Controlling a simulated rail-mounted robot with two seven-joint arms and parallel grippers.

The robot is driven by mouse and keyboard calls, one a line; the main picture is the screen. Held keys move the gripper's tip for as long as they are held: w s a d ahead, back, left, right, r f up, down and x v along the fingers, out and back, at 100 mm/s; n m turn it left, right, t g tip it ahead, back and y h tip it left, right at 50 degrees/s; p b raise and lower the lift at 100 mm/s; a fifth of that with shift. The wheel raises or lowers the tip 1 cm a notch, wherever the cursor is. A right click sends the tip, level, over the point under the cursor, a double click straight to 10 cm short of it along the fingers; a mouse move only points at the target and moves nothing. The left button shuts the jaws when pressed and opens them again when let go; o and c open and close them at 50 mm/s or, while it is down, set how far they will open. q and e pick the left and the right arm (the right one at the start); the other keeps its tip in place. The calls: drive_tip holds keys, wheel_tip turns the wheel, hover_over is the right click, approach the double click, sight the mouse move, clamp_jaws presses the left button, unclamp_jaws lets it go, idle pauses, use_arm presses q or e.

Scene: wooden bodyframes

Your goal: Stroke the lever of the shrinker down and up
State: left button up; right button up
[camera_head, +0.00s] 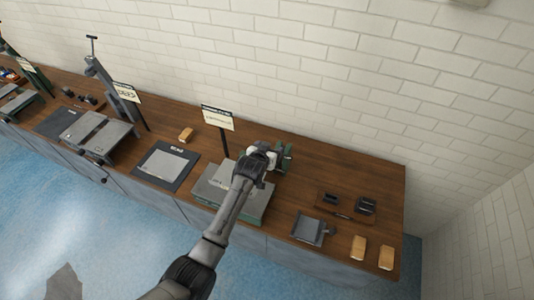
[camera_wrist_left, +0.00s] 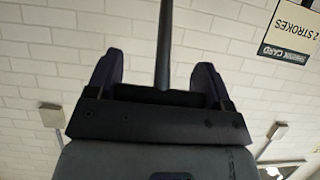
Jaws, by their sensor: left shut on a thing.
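The shrinker (camera_head: 285,158) is a green machine on the wooden bench, mostly hidden behind my left gripper (camera_head: 262,153). In the left wrist view, its lever (camera_wrist_left: 164,40) shows as a thin dark rod rising between the two dark fingers of my left gripper (camera_wrist_left: 156,78). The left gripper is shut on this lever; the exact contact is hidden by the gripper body. The lever cannot be made out in the head view. My right gripper is in neither view.
A sign (camera_head: 217,118) stands behind the shrinker; a card reading "2 strokes" (camera_wrist_left: 290,30) appears upside down in the wrist view. A grey-green block (camera_head: 255,205) lies under my arm. Right are a grey tray (camera_head: 312,229) and wooden blocks (camera_head: 358,247).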

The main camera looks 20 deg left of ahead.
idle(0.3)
use_arm(q)
drive_tip(key=o, duration=1.3)
drive_tip(key=shift+w, duration=0.1)
drive_tip(key=b+v, duration=0.1)
drive_tip(key=v, duration=1.2)
drive_tip(key=shift+s+r, duration=0.2)
drive_tip(key=shift+s, duration=0.15)
